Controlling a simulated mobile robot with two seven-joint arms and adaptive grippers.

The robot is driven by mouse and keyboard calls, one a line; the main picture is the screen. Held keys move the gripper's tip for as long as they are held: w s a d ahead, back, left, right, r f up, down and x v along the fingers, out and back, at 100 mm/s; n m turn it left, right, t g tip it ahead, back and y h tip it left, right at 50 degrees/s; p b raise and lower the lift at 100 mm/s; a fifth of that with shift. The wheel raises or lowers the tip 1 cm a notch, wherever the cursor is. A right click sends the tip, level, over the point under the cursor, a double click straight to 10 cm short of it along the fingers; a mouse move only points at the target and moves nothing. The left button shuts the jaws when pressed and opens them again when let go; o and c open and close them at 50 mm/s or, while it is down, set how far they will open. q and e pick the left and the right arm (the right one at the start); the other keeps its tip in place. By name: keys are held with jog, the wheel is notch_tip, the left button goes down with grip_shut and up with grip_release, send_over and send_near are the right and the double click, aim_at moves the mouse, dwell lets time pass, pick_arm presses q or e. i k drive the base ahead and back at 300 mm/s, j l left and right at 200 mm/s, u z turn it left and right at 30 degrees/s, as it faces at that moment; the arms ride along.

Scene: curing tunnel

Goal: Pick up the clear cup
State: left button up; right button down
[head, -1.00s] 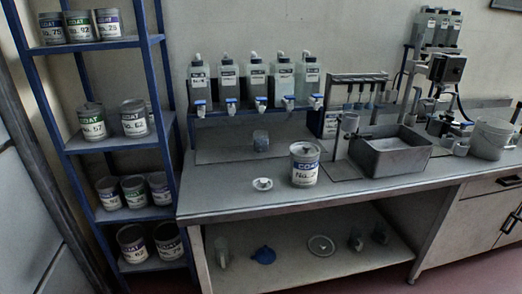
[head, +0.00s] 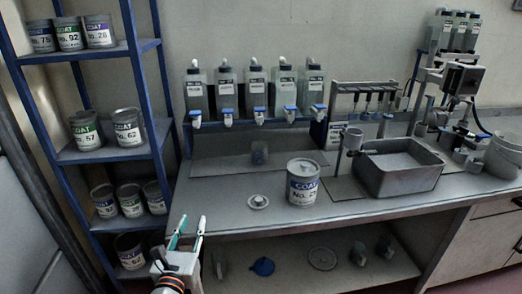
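My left gripper (head: 191,228) is at the lower left, in front of the counter's left front edge. Its two fingers are apart with nothing between them. It is well in front of and left of the cup on the counter, not touching it. My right gripper is not in view.
A COAT can (head: 302,184) and a small white lid-like disc (head: 258,202) stand in front of the cup. Several bottles with blue taps (head: 256,95) hang above it. A metal sink (head: 400,172) is to the right. A blue-framed rack (head: 130,150) of cans stands left.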

aim_at(260, 153)
jog(key=i+l+u, duration=0.2)
jog(key=i+l, duration=0.55)
jog(key=l, duration=0.15)
jog(key=i+l, duration=0.15)
jog(key=l, duration=0.15)
jog(key=i+l+u, duration=0.1)
jog(key=i+l, duration=0.25)
jog(key=l, duration=0.25)
jog(key=u, duration=0.05)
